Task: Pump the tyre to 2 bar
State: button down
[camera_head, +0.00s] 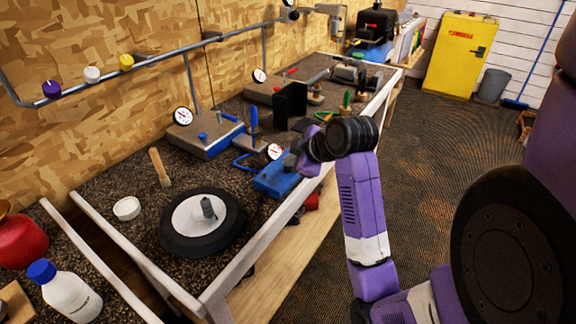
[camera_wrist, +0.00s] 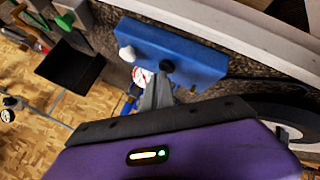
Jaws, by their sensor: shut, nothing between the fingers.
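The black tyre (camera_head: 172,240) lies flat on the bench around a pale disc, with a grey piece standing on it. Part of a black ring, seemingly this tyre, shows in the wrist view (camera_wrist: 285,112). A blue box (camera_head: 272,183) with a round white gauge (camera_head: 275,152) sits by the bench's front rail. In the wrist view the blue box (camera_wrist: 190,55) has a white knob (camera_wrist: 127,54) and a black knob (camera_wrist: 167,66). My gripper (camera_wrist: 158,88) is shut and empty beside the box, partly covering the gauge. The gauge reading is too small to tell.
Another box with a gauge (camera_head: 183,116) and a blue-handled tool (camera_head: 253,118) stand behind. A white dish (camera_head: 127,208) and a brush (camera_head: 159,167) lie left of the tyre. The white rail (camera_head: 262,240) edges the bench. The floor at right is open.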

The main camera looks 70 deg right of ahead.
dwell(0.3)
jog(key=shift+r+p, duration=0.95)
jog(key=shift+p, duration=0.05)
notch_tip(320, 180, up, 5)
jog(key=p, duration=0.5)
dwell(0.4)
